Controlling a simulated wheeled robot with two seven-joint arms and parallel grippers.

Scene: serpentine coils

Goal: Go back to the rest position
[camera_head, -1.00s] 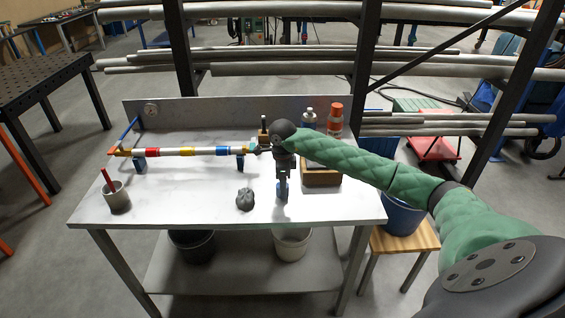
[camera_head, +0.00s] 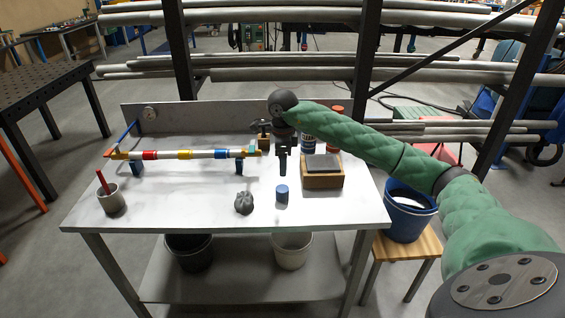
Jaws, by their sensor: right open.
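My right gripper (camera_head: 283,172) is at the end of the green arm that comes in from the right. It is open and empty, and it hangs above the white table (camera_head: 180,208). A blue cylinder (camera_head: 282,194) stands upright on the table just below and in front of it, apart from the fingers. A long rod with red, yellow and blue bands (camera_head: 200,154) lies across blue supports to the left of the gripper. My left gripper is not in view.
A dark lumpy object (camera_head: 244,202) and a grey cup with a red stick (camera_head: 111,197) sit on the table. A wooden block with a grey top (camera_head: 322,172) is right of the gripper. A blue bucket (camera_head: 409,212) stands on a stool (camera_head: 405,244).

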